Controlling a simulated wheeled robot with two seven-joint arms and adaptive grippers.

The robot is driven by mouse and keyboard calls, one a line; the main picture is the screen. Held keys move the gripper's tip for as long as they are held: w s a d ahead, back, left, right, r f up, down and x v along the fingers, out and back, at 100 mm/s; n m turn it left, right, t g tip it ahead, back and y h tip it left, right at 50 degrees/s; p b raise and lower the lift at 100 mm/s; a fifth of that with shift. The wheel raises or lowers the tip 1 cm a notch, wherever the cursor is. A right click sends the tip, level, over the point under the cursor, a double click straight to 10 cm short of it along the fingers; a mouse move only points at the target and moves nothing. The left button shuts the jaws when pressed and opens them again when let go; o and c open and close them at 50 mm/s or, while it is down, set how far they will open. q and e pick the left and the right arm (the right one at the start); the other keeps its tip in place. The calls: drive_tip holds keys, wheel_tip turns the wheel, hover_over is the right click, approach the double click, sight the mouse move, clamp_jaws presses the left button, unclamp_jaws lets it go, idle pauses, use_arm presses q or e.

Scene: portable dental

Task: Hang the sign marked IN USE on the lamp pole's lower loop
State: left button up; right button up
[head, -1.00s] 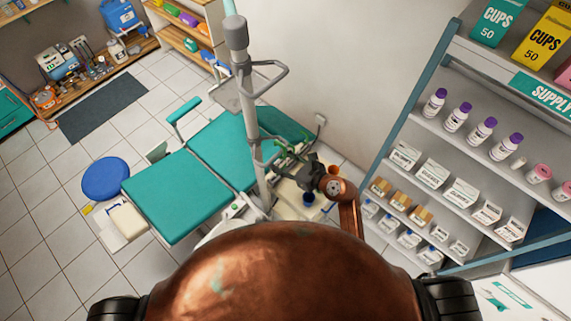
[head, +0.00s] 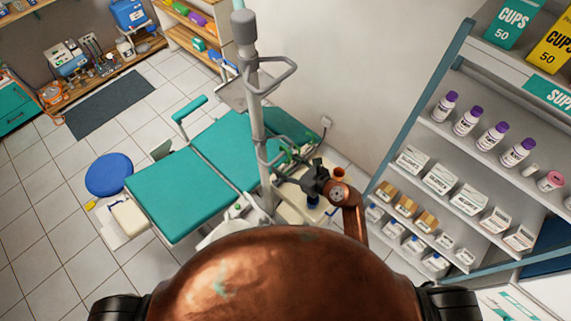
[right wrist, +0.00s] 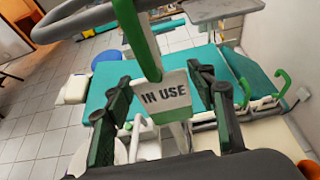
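The white sign marked IN USE (right wrist: 164,98), with a green lower edge, is between the fingers of my right gripper (right wrist: 165,80) in the right wrist view. Gaps show between the sign and both fingers, so the gripper looks open around it. A green strap (right wrist: 137,38) rises from the sign across a grey bar (right wrist: 82,17); I cannot tell whether it is hooked over it. My left gripper is not in view.
A teal dental chair (head: 185,190) stands behind and left of the pole, with a blue stool (head: 108,174) beyond it. An upper loop (head: 280,75) and small tray (head: 232,95) stick out from the pole. Supply shelves (head: 440,135) stand close on the right. Tiled floor is clear at left.

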drive_tip(key=shift+o, duration=1.3)
drive_tip(key=v, duration=1.2)
drive_tip(key=shift+f, duration=0.15)
